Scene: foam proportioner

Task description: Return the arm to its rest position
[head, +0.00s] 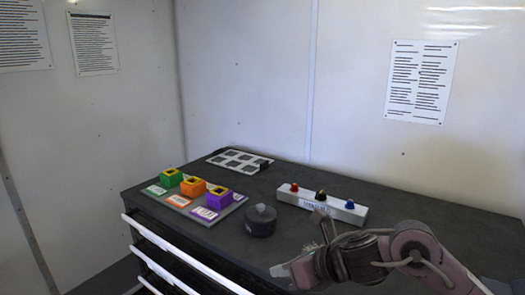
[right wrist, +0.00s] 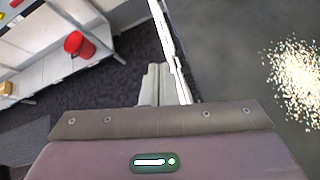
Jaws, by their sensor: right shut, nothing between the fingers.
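My right arm comes in from the lower right in the head view. Its gripper (head: 282,270) is over the front part of the dark cabinet top (head: 420,213). The fingers also show in the right wrist view (right wrist: 160,86), close together with nothing held between them. In that view they are seen against the dark floor, beside the cabinet's white front edge. My left gripper is not in view.
A dark round knobbed object (head: 260,222) stands just behind the gripper. A white bar (head: 322,203) with red, dark and blue knobs lies behind it. A labelled tray (head: 228,208) with green, orange and purple blocks is left. A red bucket (right wrist: 79,44) shows beyond.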

